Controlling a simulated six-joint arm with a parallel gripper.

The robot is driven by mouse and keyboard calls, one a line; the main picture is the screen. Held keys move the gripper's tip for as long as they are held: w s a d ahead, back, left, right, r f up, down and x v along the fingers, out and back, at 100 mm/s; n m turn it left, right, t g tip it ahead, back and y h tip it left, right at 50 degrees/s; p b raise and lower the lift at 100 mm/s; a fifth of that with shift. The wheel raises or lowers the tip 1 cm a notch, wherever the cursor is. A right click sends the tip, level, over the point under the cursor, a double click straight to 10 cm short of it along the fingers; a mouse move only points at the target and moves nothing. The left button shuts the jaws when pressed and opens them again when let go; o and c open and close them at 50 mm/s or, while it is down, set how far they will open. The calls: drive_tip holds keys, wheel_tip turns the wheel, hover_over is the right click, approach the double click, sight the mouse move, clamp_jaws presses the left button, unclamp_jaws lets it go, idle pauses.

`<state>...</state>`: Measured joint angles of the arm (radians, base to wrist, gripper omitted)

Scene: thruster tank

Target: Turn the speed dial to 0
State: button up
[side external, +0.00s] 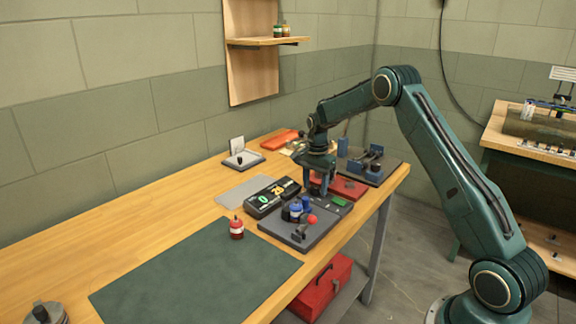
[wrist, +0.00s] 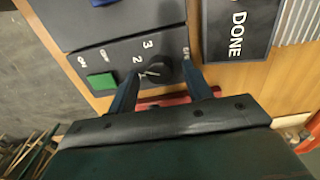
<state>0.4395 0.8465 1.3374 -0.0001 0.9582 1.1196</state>
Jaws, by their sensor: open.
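The speed dial (wrist: 160,70) is a round black knob on a dark grey panel in the wrist view. White numbers 3 and 2 stand to its left, with a lower mark partly covered. A pale pointer line on the knob points left, toward the lower numbers; its exact setting is hard to read. My gripper (wrist: 163,71) is open, with one finger on each side of the knob; I cannot tell if they touch it. In the side view my gripper (side external: 318,188) reaches down over the far end of the panel and hides the dial.
A green ON/OFF switch (wrist: 101,81) is beside the dial on the panel; it also shows in the side view (side external: 339,201). A grey tray (side external: 290,236) with blue and red parts sits in front. The green mat (side external: 190,270) is mostly clear.

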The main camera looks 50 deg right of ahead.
drive_tip(key=c, duration=1)
drive_tip(key=shift+o, duration=0.2)
drive_tip(key=shift+n, duration=0.5)
drive_tip(key=n, duration=0.3)
drive_tip(key=shift+w+r+n, duration=0.1)
drive_tip(key=shift+n, duration=0.2)
drive_tip(key=n, duration=0.5)
drive_tip(key=shift+n, duration=0.3)
drive_tip(key=n, duration=0.5)
drive_tip(key=shift+w+a, duration=0.1)
drive_tip(key=n, duration=0.4)
drive_tip(key=shift+n, duration=0.3)
